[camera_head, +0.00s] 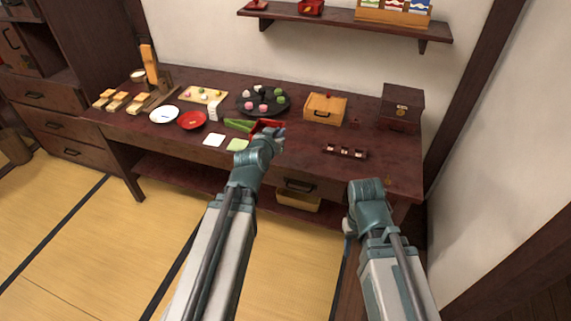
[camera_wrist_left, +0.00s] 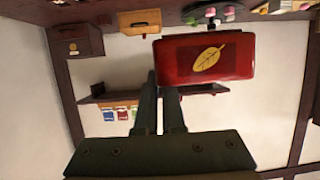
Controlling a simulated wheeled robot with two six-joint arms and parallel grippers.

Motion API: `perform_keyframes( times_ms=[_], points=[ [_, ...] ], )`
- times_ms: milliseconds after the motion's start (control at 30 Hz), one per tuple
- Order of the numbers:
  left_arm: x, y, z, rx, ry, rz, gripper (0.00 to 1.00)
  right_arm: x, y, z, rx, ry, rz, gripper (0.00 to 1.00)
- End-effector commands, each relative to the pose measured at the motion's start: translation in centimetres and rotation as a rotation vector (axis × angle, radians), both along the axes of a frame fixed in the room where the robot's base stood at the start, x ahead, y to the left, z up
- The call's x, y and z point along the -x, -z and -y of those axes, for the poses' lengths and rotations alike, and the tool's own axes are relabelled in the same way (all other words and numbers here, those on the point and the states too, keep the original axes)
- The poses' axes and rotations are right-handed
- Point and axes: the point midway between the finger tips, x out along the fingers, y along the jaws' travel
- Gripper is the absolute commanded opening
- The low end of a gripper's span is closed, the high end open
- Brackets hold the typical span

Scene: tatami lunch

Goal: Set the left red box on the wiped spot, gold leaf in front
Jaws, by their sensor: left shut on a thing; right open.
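A red box with a gold leaf on one face (camera_wrist_left: 205,60) is held in my left gripper (camera_wrist_left: 163,82). The leaf face is turned toward the left wrist camera. In the head view, the red box (camera_head: 262,125) shows just above the table, partly hidden by my left gripper (camera_head: 275,134). I cannot tell whether it touches the table (camera_head: 290,160). My right gripper (camera_head: 350,222) is open in front of the table's front edge, its fingers mostly hidden. I cannot make out the wiped spot.
Beside the red box lie green leaves (camera_head: 238,125), a white square (camera_head: 213,140) and a green square (camera_head: 238,145). A black round tray (camera_head: 244,108), wooden box (camera_head: 324,108), dark chest (camera_head: 402,105) and small dark rack (camera_head: 345,152) stand around.

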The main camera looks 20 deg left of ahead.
Motion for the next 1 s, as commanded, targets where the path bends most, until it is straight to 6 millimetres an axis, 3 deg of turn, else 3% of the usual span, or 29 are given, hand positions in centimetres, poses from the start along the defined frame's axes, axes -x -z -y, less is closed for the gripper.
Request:
perform_keyframes(
  times_ms=[33,100,400,600,867,1000],
  points=[
    [-0.1,3.2,0.4,-0.001,0.005,0.001,0.00,0.0,3.2,0.0,0.000,0.000,0.000,0.50],
    [-0.2,5.2,0.9,-0.003,0.011,0.001,0.00,0.0,5.2,0.0,0.000,0.000,0.000,0.50],
    [-0.4,11.5,2.6,-0.003,0.029,0.002,0.00,0.0,11.6,0.0,0.000,0.000,0.000,0.50],
    [-0.5,12.9,3.1,-0.003,0.034,0.003,0.00,0.0,13.0,0.0,0.000,0.000,0.000,0.50],
    [-0.7,12.9,3.2,-0.004,0.035,0.003,0.00,0.0,13.0,0.0,0.000,0.000,0.000,0.50],
    [-1.7,13.1,3.0,-0.003,0.034,0.003,0.00,0.0,13.2,0.0,0.000,0.000,0.000,0.50]
  ],
)
